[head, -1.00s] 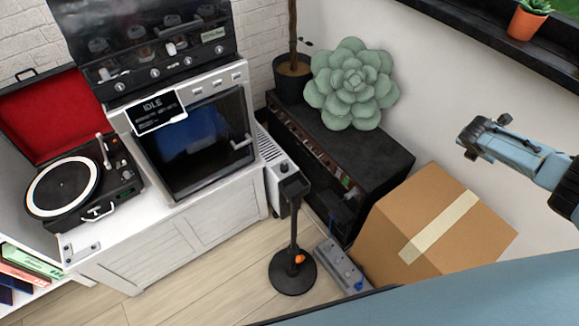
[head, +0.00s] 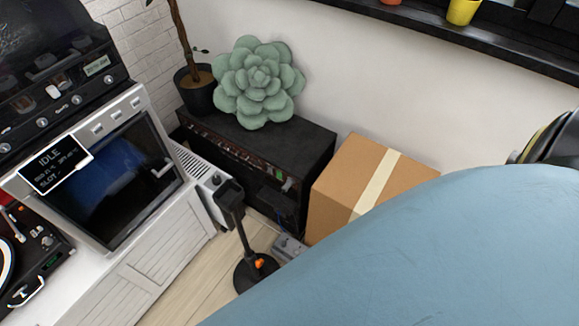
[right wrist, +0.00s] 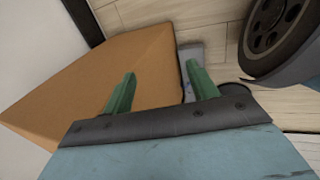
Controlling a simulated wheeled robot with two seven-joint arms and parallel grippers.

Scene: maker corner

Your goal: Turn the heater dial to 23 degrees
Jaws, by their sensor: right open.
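The white heater (head: 191,166) stands on the floor between the white cabinet and the black amplifier-like box. It has a slatted top, and a small dark dial (head: 217,179) shows on its end. The dial's setting is too small to read. The black stand's head hides part of the heater's lower end. My right gripper (right wrist: 162,82) is open and empty in the right wrist view, with its green fingers over the cardboard box and floor. The heater cannot be made out in that view. My left gripper is not in view.
A black stand (head: 241,236) with a round base is right in front of the heater. A cardboard box (head: 346,178) and a black amplifier-like box (head: 305,158) bearing a succulent (head: 260,85) lie to the right. A grey unit (head: 288,246) is on the floor. My arm covers the lower right.

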